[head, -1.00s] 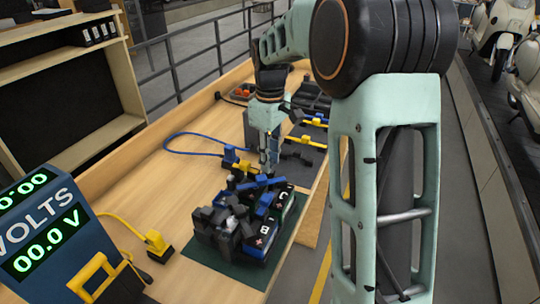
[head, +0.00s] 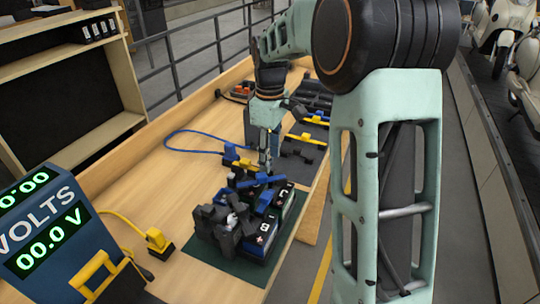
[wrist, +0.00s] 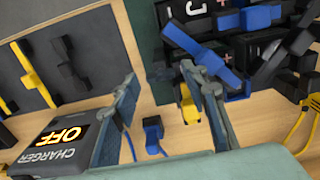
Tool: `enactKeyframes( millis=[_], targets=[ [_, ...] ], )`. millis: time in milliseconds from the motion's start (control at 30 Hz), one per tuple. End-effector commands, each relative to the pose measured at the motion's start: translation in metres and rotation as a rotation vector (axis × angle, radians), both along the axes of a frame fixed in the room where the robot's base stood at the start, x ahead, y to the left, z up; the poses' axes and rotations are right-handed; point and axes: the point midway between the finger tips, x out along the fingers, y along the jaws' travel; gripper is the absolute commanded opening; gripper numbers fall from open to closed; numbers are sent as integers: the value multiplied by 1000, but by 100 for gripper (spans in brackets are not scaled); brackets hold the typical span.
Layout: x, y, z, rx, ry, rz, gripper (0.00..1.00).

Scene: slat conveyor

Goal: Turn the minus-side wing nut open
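The battery pack (head: 262,232) stands on a dark green mat (head: 228,266) on the bench, with labels B and C and plus signs showing. Blue and black levers and clamps sit on top of it; a blue bar (head: 262,181) lies across its far end and blue pieces show in the wrist view (wrist: 190,40). I cannot tell which piece is the minus-side wing nut. My gripper (head: 266,165) points down at the far end of the pack. In the wrist view its fingers (wrist: 160,80) are apart with nothing held between them, the right fingertip close to the dark clamp parts.
A charger reading OFF (wrist: 58,140) is in the wrist view. A voltmeter reading 00.0 V (head: 45,235) stands at the left front. A yellow plug (head: 157,240) and a blue plug (head: 231,155) with cables lie on the bench. Bare wood (head: 195,185) is free left of the pack.

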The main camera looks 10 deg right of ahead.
Motion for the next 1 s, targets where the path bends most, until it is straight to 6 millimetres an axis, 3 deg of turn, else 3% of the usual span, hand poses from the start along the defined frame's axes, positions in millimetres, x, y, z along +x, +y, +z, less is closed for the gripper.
enactKeyframes(
  millis=[367,800,1000],
  targets=[
    [0,0,5,-1,1,-1,44],
    [0,0,90,0,-1,-1,44],
    [0,0,114,0,0,-1,44]
  ],
)
